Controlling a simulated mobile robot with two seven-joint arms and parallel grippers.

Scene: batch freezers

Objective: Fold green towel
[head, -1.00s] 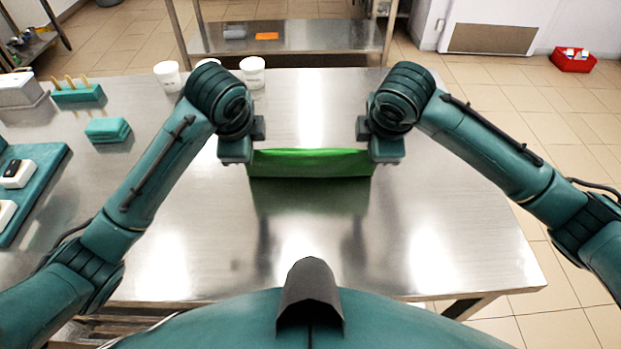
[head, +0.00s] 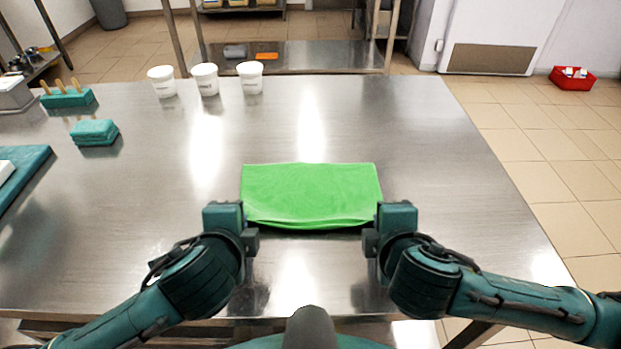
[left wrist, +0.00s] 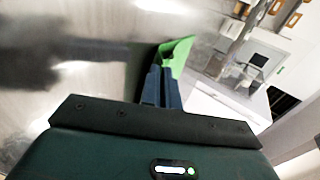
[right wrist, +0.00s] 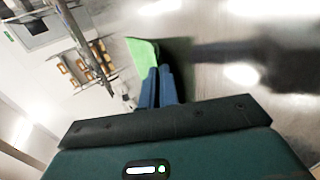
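In the left wrist view the fingers (left wrist: 163,78) are close together on the towel's corner (left wrist: 178,53). In the right wrist view the fingers (right wrist: 160,78) are likewise together on the towel (right wrist: 143,52). Both grippers look shut on it. The towel's underside is hidden.
The steel table (head: 400,120) is clear around the towel. Three white tubs (head: 205,79) stand at the back left. Folded teal cloths (head: 94,132), a teal holder with sticks (head: 67,97) and a teal mat (head: 20,168) are on the left. A red bin (head: 572,78) is on the floor.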

